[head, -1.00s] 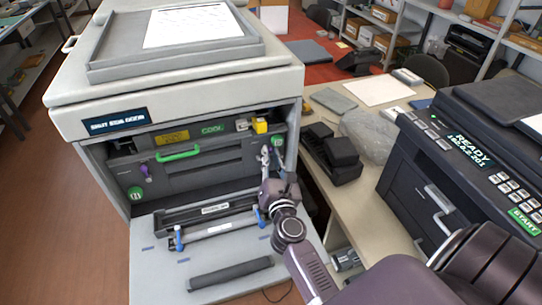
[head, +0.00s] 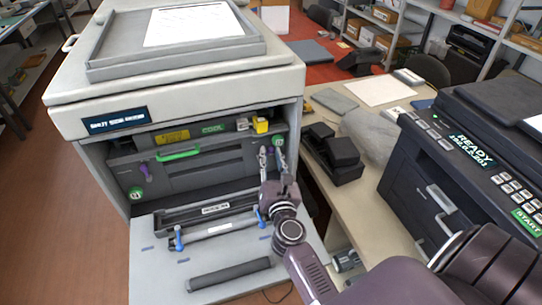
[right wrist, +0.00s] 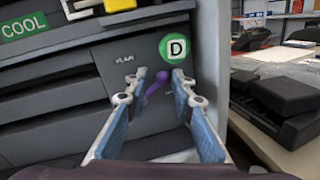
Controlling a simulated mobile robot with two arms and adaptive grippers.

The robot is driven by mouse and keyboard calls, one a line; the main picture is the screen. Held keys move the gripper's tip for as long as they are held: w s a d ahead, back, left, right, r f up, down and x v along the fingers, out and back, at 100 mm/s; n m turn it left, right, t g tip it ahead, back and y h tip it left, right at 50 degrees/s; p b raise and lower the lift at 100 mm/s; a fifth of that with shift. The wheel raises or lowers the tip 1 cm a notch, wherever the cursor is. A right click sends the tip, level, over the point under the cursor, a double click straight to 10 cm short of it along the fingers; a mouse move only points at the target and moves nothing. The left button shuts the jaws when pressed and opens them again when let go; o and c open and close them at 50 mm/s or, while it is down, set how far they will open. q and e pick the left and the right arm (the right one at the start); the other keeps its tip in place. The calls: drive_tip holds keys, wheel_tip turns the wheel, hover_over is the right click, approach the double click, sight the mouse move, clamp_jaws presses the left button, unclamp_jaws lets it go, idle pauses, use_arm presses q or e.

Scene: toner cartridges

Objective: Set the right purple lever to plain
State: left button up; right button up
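The right purple lever (right wrist: 156,85) shows in the right wrist view on the dark printer front, its knob tilted up to the right. A faint label that seems to read "PLAIN" (right wrist: 124,58) is up and left of it, and a green D disc (right wrist: 173,47) is above right. My right gripper (right wrist: 160,80) is open, one finger on each side of the lever; contact cannot be told. In the head view my right gripper (head: 271,152) is at the printer's right side and hides this lever. Another purple lever (head: 143,169) is at the left. My left gripper is out of view.
The printer's open front door (head: 235,243) lies below, with blue-ended bars and a dark roller (head: 229,273) on it. A green handle (head: 178,154) and a yellow piece (head: 260,125) are above. A desk (head: 376,180) with a second printer (head: 445,160) stands right.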

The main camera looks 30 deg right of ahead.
drive_tip(key=v, duration=1.2)
drive_tip(key=shift+c, duration=0.6)
